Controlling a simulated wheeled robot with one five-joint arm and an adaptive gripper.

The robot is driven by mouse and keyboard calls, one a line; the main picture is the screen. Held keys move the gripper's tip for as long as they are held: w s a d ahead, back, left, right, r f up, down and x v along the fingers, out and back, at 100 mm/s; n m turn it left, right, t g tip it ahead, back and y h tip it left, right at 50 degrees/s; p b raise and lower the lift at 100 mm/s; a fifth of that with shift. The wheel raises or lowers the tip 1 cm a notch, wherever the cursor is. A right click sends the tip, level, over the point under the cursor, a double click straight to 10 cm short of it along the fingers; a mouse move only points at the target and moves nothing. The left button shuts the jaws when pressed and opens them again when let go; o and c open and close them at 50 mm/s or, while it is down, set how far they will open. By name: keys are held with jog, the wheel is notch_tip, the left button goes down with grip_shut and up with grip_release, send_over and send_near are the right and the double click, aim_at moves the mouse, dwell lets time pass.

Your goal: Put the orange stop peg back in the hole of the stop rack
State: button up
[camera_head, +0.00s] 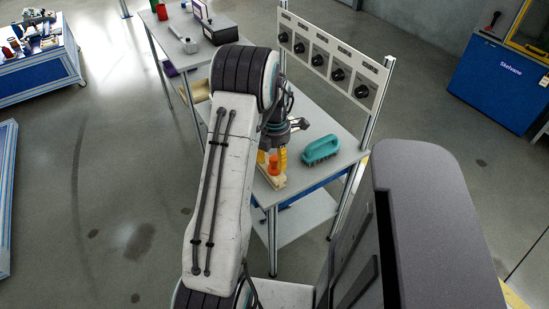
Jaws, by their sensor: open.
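The orange stop peg (273,165) stands upright at the wooden stop rack (272,182), near the front left corner of the grey bench. Whether it is seated in the hole or only stands over it is too small to tell. My gripper (272,156) points down just above the rack, its yellow fingers open at either side of the peg's upper part. Whether the fingers touch the peg is not clear. My arm hides part of the rack's left side and the bench behind it.
A teal brush (320,149) lies on the bench (325,128) just right of my gripper. A panel with several black knobs (327,61) stands along the bench's back edge. A blue cabinet (503,82) stands far right. The floor left of my arm is clear.

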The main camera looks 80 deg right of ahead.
jog(key=shift+r, duration=0.1)
notch_tip(320, 180, up, 12)
dwell(0.7)
dwell(0.6)
